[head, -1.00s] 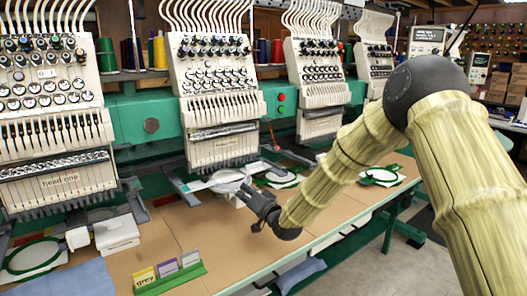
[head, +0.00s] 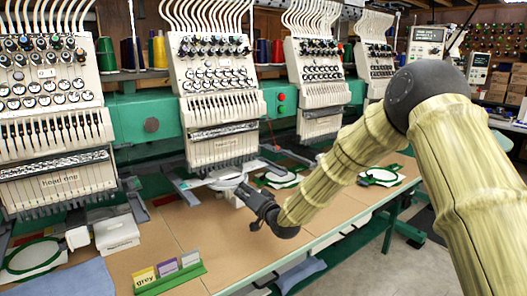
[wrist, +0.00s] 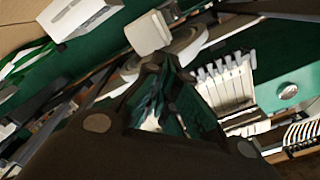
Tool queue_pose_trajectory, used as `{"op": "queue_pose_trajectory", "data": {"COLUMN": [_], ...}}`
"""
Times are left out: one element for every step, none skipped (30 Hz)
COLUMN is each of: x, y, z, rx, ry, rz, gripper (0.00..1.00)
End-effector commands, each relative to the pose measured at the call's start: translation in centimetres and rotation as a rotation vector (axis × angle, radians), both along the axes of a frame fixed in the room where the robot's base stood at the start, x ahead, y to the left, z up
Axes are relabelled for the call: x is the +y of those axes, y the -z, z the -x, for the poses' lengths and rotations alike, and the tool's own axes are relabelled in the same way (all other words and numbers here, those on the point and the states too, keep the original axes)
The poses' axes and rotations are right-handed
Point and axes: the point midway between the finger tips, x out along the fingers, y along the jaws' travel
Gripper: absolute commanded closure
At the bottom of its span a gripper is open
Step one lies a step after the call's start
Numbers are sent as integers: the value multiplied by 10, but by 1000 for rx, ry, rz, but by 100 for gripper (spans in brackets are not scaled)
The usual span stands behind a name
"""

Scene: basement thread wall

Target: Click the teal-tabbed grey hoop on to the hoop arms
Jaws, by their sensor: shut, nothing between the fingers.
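A pale grey hoop (head: 226,181) lies under the second machine head, between a grey hoop arm on its left (head: 184,190) and one on its right (head: 284,170). Whether it is seated on both arms is too small to tell. Its teal tabs cannot be made out. My gripper (head: 242,190) is shut and empty at the hoop's near right edge; I cannot tell if it touches. In the wrist view, part of a pale ring (wrist: 188,47) and a white block (wrist: 147,33) show just beyond my dark fingers (wrist: 158,66).
Green hoops lie to the right (head: 282,181) and far right (head: 380,176). The second head (head: 221,150) hangs close above the hoop. A card rack (head: 172,280) and a white box (head: 117,235) stand at left.

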Motion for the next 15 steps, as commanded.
{"op": "queue_pose_trajectory", "data": {"x": [-3, -4, -6, -8, -9, -11, -12, -13, -15, -16, -18, -20, -21, -22, -24], "y": [-1, -1, 0, 0, -1, -1, -1, -1, -1, -1, -1, -1, -1, -1, 0], "z": [3, 5, 7, 9, 11, 13, 15, 17, 20, 21, 23, 26, 27, 29, 32], "rx": [1, 1, 1, 1, 1, 0, 0, 1, 0, 0, 0, 0, 1, 1, 1], "ry": [1, 1, 1, 1, 1, 1, 1, 1, 1, 1, 1, 1, 1, 1, 1], "rz": [-1, -1, 0, 0, 0, 1, 1, 0, 0, 0, 0, 0, -1, 0, 0], "gripper": [100, 100, 100, 100, 100, 100, 100, 100, 100, 100, 100, 100, 100, 100, 100]}}
